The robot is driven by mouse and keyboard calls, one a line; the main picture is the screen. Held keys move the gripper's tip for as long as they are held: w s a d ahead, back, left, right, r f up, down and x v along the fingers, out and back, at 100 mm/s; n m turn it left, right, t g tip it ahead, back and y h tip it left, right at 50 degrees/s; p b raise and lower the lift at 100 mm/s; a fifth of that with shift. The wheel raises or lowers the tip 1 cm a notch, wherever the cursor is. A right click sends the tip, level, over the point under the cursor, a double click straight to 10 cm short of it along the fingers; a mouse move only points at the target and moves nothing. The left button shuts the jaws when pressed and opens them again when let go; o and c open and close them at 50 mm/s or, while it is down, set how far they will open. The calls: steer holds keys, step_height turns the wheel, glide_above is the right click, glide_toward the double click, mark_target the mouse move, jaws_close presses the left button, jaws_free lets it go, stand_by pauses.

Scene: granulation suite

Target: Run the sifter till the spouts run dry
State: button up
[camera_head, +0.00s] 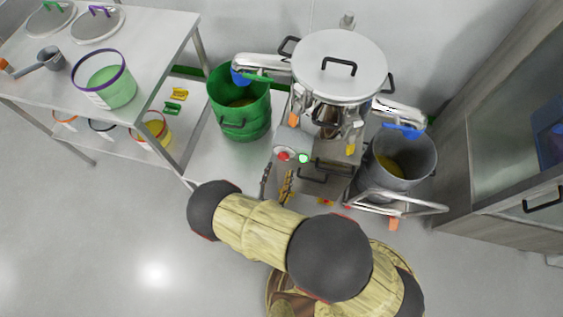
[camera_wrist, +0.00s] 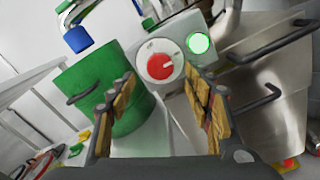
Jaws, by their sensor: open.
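The sifter (camera_head: 338,70) stands against the wall, with a round steel lid and black handles. Its control box carries a red round knob (camera_wrist: 160,66) and a lit green button (camera_wrist: 199,43). Its left spout has a blue end (camera_head: 239,76) over a green bin (camera_head: 240,112); its right spout has a blue end (camera_head: 404,131) over a grey bin (camera_head: 403,160). Yellowish material lies in both bins. I cannot tell whether anything falls from the spouts. My gripper (camera_wrist: 162,105) is open, its fingers pointing toward the knob, which appears between them, apparently apart from it.
A steel table (camera_head: 150,30) at the left holds a green-filled tub (camera_head: 104,80), a scoop (camera_head: 50,58) and lids. Its lower shelf holds more tubs and clips. A cabinet (camera_head: 510,120) stands at the right. A metal rail (camera_head: 400,206) sits before the grey bin. Floor at lower left is clear.

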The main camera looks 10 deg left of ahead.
mark_target(283, 159)
steer(key=shift+w+d+b, duration=0.15)
steer(key=shift+w+b, duration=0.25)
steer(key=shift+w, duration=1.85)
steer(key=shift+c, duration=1)
steer(key=c, duration=1)
